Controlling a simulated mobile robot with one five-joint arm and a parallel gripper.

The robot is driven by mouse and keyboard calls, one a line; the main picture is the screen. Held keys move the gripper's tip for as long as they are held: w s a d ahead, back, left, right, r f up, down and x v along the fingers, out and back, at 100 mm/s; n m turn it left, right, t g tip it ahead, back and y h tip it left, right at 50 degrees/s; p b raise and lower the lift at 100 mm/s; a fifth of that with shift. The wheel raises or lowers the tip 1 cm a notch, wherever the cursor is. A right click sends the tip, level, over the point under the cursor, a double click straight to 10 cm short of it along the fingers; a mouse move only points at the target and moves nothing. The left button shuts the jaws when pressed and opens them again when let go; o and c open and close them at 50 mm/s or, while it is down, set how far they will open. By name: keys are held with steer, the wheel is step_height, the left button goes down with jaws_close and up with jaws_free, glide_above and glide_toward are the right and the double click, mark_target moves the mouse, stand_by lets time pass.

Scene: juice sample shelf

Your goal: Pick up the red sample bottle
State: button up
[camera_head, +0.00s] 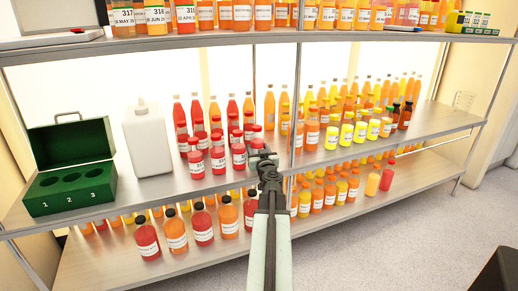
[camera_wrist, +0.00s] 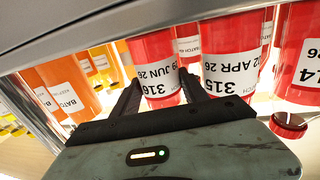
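Several red sample bottles with white labels stand in rows on the middle shelf (camera_head: 340,150). My gripper (camera_head: 262,155) reaches to the shelf's front edge, at the right end of the red rows. In the wrist view the picture is upside down. A red bottle labelled 316 (camera_wrist: 155,50) is between the two fingers of my gripper (camera_wrist: 160,90), with a finger close along each side. Whether the fingers press on it is not clear. A red bottle labelled 315 (camera_wrist: 228,60) stands just beside the right finger. Another red bottle labelled 314 (camera_wrist: 300,50) is farther right.
A green box with numbered holes (camera_head: 70,180) and a white jug (camera_head: 148,140) stand on the left. Yellow and orange bottles (camera_head: 346,135) fill the right. Other bottles (camera_head: 177,232) stand on the lower shelf. A post (camera_head: 297,100) rises close to my gripper. The floor in front is clear.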

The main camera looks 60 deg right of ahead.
mark_target(259, 128)
jaws_close()
steer(key=shift+d+r, duration=0.1)
step_height(259, 128, up, 14)
steer(key=p, duration=1.4)
steer(key=shift+s, duration=0.1)
